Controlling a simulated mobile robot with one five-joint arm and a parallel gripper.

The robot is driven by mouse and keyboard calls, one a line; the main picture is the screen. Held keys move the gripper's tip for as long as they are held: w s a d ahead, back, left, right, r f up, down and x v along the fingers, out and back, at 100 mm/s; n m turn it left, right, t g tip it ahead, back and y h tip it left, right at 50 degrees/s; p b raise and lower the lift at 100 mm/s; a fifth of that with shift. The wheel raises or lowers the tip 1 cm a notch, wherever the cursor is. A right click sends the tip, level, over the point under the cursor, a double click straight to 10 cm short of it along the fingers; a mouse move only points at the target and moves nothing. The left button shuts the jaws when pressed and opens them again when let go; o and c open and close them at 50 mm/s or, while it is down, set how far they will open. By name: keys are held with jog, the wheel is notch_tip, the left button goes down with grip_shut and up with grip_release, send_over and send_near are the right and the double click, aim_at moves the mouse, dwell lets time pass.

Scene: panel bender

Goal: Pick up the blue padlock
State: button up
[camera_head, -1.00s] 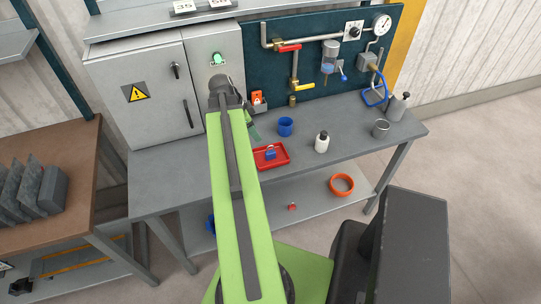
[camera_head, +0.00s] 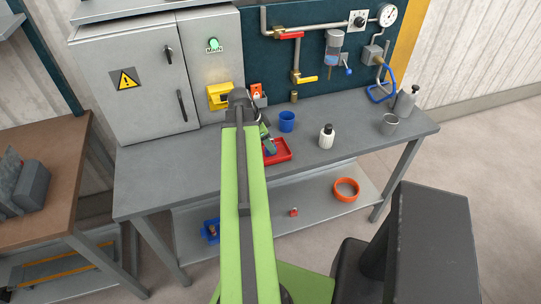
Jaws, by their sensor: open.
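The red tray (camera_head: 283,151) lies on the grey workbench. My gripper (camera_head: 269,147) is over the left part of the tray, reaching down from the end of my green arm. Its jaws are open, though they look small and partly covered by my arm. The blue padlock, which showed in the tray earlier, is now hidden behind my gripper. I cannot tell whether the fingers are around it or above it.
A blue cup (camera_head: 287,121) stands behind the tray. A white bottle (camera_head: 326,137) and a metal cup (camera_head: 389,124) stand to the right. A yellow box (camera_head: 225,95) is at the cabinet. Below are a small red item (camera_head: 293,212) and an orange ring (camera_head: 345,189).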

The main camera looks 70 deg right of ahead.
jog(key=b+x, duration=0.2)
jog(key=x, duration=0.1)
jog(key=shift+f, duration=0.2)
jog(key=shift+r, duration=0.2)
jog(key=shift+c, duration=0.5)
grip_shut()
jog(key=shift+r+p, duration=0.1)
jog(key=shift+p, duration=0.25)
